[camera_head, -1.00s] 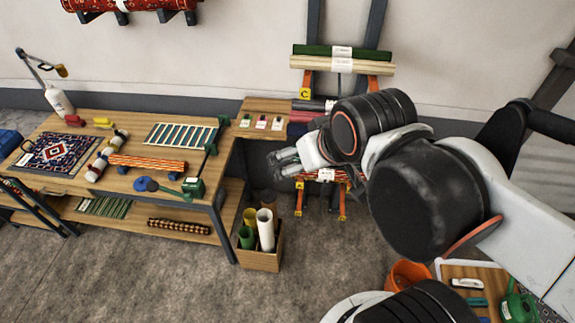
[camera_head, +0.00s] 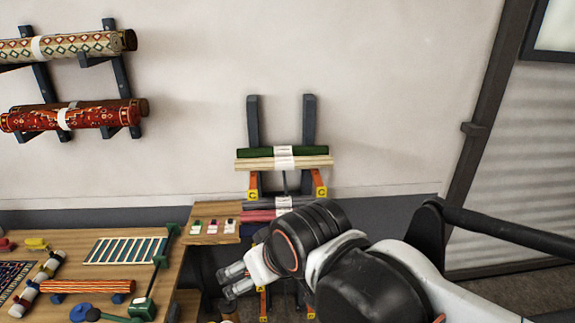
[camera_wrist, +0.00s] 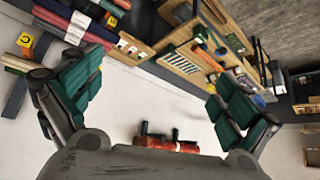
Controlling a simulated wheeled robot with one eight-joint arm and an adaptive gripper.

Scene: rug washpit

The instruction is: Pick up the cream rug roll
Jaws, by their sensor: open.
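A plain cream rug roll (camera_head: 255,163) with a white paper band lies level on the orange arms of a wall rack. It lies directly below a dark green roll (camera_head: 258,152). My gripper (camera_head: 232,280) is open and empty, below and left of the cream roll, and apart from it. In the wrist view, the cream roll (camera_wrist: 17,63) shows at the left edge, outside my open gripper (camera_wrist: 158,96). Part of it is cut off there.
Grey and red rolls (camera_head: 258,215) lie lower on the rack, partly hidden by my arm. A workbench (camera_head: 185,262) with tools and small rugs stands left. Patterned rolls (camera_head: 75,115) hang on the upper-left wall. The wall above the rack is clear.

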